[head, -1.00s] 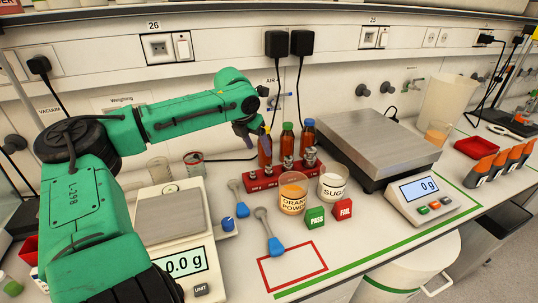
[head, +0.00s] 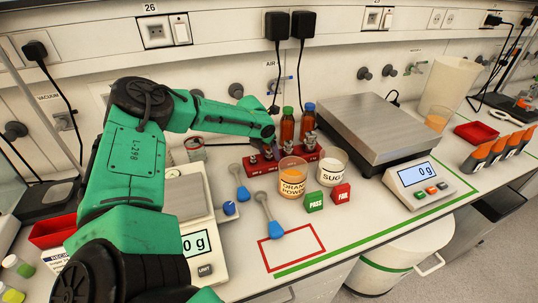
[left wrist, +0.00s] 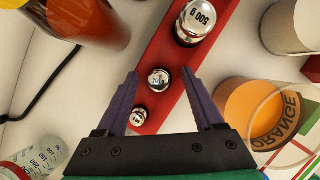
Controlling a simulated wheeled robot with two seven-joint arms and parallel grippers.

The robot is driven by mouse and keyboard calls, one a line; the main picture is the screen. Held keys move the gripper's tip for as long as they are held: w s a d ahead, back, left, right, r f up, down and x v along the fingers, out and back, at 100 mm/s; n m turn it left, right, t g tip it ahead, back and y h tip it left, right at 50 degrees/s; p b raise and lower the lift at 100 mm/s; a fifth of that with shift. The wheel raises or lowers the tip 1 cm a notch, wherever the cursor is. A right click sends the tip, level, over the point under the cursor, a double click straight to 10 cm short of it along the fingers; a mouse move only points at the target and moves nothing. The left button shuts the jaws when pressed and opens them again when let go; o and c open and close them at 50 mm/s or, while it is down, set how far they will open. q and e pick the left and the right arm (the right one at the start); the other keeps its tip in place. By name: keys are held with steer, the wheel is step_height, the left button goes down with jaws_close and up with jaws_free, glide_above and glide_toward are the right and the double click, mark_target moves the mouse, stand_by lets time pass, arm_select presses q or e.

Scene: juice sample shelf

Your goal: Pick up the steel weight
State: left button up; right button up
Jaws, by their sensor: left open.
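Several shiny steel weights of different sizes stand in a red block (head: 262,171) in the head view. In the left wrist view the same red block (left wrist: 166,45) holds a large weight (left wrist: 195,20) marked 500 g, a middle-sized steel weight (left wrist: 159,80) and a small weight (left wrist: 138,116). My left gripper (left wrist: 160,74) is open, with its purple fingertips to either side of the middle-sized weight. The small weight shows nearer the gripper's base. In the head view the fingers are mostly hidden by my green arm. My right gripper is not in view.
Brown bottles (head: 287,125) stand behind the block. An orange powder beaker (head: 292,180) and a sugar beaker (head: 331,167) stand close in front. A large steel scale (head: 365,130) is to the right. Blue-handled spoons (head: 272,228) lie in front.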

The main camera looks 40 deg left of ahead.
arm_select(q)
steer(key=shift+w+f, duration=0.15)
steer(key=shift+f, duration=0.05)
jaws_close()
